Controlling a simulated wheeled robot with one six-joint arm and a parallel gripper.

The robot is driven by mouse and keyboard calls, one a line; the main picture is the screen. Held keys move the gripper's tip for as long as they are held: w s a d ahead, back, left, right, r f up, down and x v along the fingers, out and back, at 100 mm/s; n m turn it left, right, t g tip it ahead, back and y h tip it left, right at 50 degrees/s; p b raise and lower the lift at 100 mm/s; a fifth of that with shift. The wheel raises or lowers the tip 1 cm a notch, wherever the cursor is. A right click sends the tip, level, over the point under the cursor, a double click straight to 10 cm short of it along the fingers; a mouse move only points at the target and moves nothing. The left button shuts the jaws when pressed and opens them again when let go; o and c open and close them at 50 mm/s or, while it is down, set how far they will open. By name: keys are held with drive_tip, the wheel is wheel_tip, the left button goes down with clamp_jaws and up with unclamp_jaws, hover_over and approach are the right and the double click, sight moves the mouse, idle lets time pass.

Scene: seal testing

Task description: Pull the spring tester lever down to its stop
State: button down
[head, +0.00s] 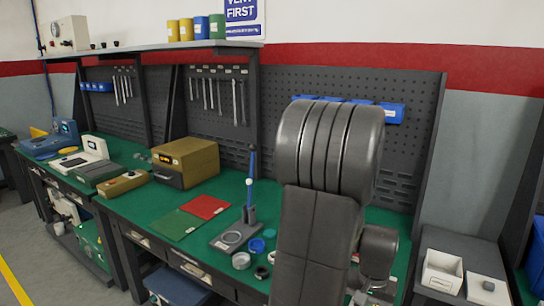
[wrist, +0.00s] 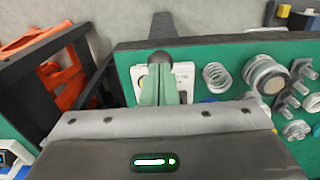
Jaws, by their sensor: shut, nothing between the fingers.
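The spring tester (head: 233,236) stands on the green bench top in the head view, with a grey base and a round plate. Its blue lever (head: 251,163) stands nearly upright, with a pale ball partway along it. My arm fills the right middle of the head view, and my gripper cannot be made out there. In the wrist view my gripper (wrist: 166,72) shows green fingers shut together, with nothing held. Their tips are over a pale plate with a dark round knob (wrist: 160,57); I cannot tell whether they touch it. I cannot identify the tester lever in the wrist view.
Red (head: 205,206) and green (head: 174,224) mats lie left of the tester, with a brown box (head: 185,158) behind. Small rings and cups sit right of its base. The wrist view shows a coil spring (wrist: 216,76), metal rings (wrist: 266,76) and an orange-filled dark frame (wrist: 62,75).

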wheel_tip(320, 180, up, 9)
drive_tip(key=p, duration=0.7)
idle(0.5)
